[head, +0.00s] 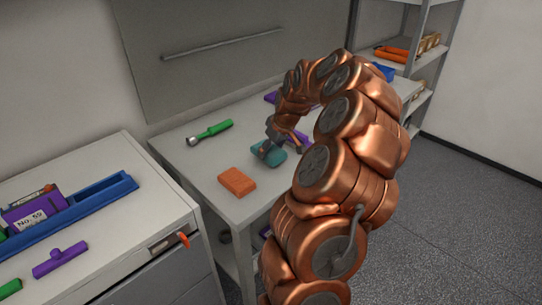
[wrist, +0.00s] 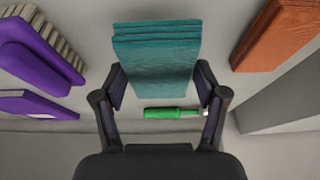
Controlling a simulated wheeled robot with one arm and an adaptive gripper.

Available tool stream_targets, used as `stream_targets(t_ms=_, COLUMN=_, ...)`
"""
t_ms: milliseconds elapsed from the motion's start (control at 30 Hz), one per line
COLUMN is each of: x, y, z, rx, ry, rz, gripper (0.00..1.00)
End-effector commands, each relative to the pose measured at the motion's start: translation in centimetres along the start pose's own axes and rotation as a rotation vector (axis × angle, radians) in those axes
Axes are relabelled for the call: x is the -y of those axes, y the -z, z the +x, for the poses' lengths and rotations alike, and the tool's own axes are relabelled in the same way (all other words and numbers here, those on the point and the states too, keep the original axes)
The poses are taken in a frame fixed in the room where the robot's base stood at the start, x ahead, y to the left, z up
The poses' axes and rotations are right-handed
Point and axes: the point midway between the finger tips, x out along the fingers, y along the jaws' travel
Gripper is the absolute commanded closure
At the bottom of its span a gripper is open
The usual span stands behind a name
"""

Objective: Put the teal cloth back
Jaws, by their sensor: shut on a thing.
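The teal cloth (wrist: 157,60) is a folded, layered block between the two fingers of my gripper (wrist: 160,88) in the wrist view. My gripper is shut on it, with a finger at each side. In the head view the teal cloth (head: 270,153) is partly hidden behind my gripper (head: 272,138), over the grey table (head: 185,160). I cannot tell whether the cloth touches the tabletop.
An orange block (head: 237,182) lies near the table's front edge. A green-handled tool (head: 210,132) lies toward the back left. Purple things (wrist: 40,45) lie beside my gripper in the wrist view. A white cabinet (head: 130,165) with a blue tray (head: 75,212) stands at left.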

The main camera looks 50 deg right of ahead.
Motion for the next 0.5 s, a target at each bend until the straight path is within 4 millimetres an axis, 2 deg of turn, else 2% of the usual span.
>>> stream_targets(t_ms=300, x=0.1, y=-1.3, z=2.9, rx=0.004, ry=0.003, rz=0.0, gripper=0.66)
stream_targets(t_ms=500, x=0.0, y=-1.3, z=3.1, rx=0.0, ry=-0.001, rz=-0.001, gripper=0.66)
